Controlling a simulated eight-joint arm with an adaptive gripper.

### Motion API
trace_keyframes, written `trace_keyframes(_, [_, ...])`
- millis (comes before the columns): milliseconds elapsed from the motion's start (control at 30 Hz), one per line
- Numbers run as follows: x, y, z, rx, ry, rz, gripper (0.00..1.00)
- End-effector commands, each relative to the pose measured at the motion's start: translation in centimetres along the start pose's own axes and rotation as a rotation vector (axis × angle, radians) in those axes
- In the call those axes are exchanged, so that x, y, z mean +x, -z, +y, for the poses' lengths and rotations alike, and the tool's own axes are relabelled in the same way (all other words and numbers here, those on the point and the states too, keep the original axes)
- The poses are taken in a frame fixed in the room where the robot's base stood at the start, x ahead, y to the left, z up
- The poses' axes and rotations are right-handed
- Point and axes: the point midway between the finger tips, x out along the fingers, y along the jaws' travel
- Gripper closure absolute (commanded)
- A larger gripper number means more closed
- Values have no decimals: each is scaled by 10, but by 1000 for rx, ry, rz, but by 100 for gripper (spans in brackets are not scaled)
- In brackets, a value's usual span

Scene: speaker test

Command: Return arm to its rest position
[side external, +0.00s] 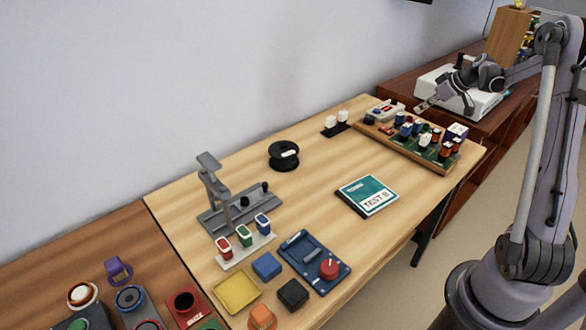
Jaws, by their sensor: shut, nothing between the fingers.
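My gripper (424,105) is at the upper right in the side external view, at the end of my raised arm. It is shut and holds nothing. It hangs in front of a white device (455,93) and above the far end of a wooden board with a green circuit board (430,155). I cannot tell the exact gap between my fingers and these things. My arm reaches back from the right side of the picture.
The light wooden table (330,155) holds a teal book (367,195), a black spool (284,155), a grey stand (225,200), a blue panel (310,255) and a yellow tray (237,291). Coloured parts crowd the lower left. Table space between spool and book is clear.

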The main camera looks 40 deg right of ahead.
Motion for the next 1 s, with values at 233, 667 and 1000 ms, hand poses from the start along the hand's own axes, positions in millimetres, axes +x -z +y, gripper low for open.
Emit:
trace_keyframes(233, [-4,-1,0,0,0,0,100])
trace_keyframes(667, [-13,30,-63,2,12,-31,100])
trace_keyframes(1000, [-47,58,-216,12,9,-89,100])
